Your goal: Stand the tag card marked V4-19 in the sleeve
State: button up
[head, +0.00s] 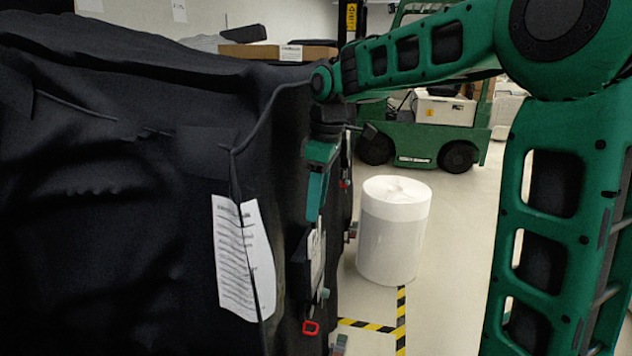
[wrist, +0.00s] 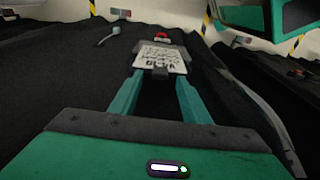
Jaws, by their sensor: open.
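A white card (wrist: 160,58) with dark print lies against black fabric in the wrist view, just ahead of my open fingertips (wrist: 161,76). A dark clip-like piece sits at its near edge and a red piece (wrist: 162,36) beyond it. Its print looks upside down and too small to read surely. In the head view my gripper (head: 315,215) points down beside the black cover's right side, above a partly hidden white card (head: 317,258). A red loop (head: 311,327) hangs below. I cannot make out the sleeve clearly in either view.
The black covered cart (head: 100,220) fills the left, with a printed sheet (head: 240,258) on its side. A white roll (head: 393,235) stands on the floor to the right, before a green forklift (head: 435,140). Striped tape (head: 368,326) marks the floor.

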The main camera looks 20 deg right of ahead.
notch_tip(320, 180, up, 9)
jog(key=shift+s+d, duration=0.2)
jog(key=shift+d, duration=0.25)
jog(key=shift+f, duration=0.1)
